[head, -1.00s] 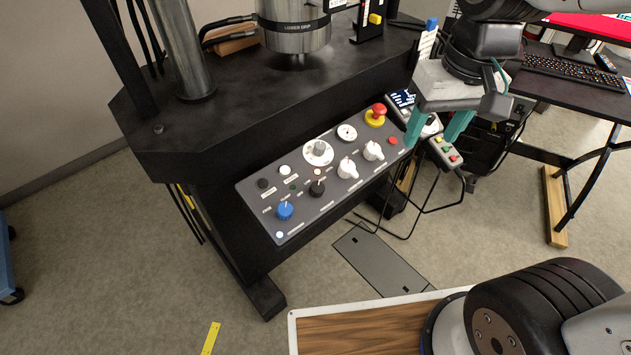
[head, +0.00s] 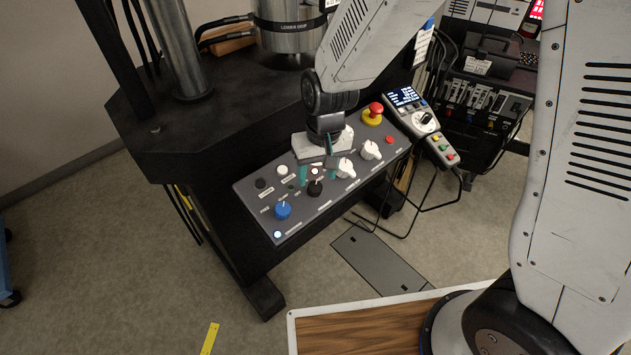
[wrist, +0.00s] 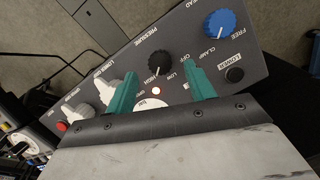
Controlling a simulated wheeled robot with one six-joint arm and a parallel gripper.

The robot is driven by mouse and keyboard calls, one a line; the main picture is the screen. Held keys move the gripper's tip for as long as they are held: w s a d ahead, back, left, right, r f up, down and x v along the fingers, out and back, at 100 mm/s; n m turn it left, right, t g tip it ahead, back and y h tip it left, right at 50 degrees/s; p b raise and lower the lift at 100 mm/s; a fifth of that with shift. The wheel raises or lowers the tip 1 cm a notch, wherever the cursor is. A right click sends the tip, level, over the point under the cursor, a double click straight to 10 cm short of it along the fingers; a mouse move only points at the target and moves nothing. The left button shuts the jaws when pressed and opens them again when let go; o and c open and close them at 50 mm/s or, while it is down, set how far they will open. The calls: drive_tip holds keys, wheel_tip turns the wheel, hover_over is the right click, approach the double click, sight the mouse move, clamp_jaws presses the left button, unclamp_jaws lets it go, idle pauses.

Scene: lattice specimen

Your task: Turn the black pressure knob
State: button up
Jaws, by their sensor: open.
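The black pressure knob (head: 315,188) stands on the sloped grey control panel (head: 330,200), between a blue knob and a white knob. In the wrist view the black knob (wrist: 157,62) shows just past my fingertips, about midway between them, near the PRESSURE label. My gripper (head: 317,180) hangs over the panel with its teal fingers apart, one at each side of the knob's line. The wrist view shows the gripper (wrist: 160,72) open with nothing held. I cannot tell whether the fingertips reach down beside the knob or stay above it.
A blue knob (head: 283,210) is at the lower left. White knobs (head: 346,168) (head: 370,149) are close on the right. A red emergency stop (head: 375,112) and a pendant (head: 425,120) lie farther right. The black press table (head: 230,130) rises behind the panel.

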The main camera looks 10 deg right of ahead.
sight(316, 187)
drive_tip(key=shift+a+f, duration=0.15)
drive_tip(key=shift+f, duration=1.65)
drive_tip(key=c, duration=1)
drive_tip(key=shift+a, duration=0.15)
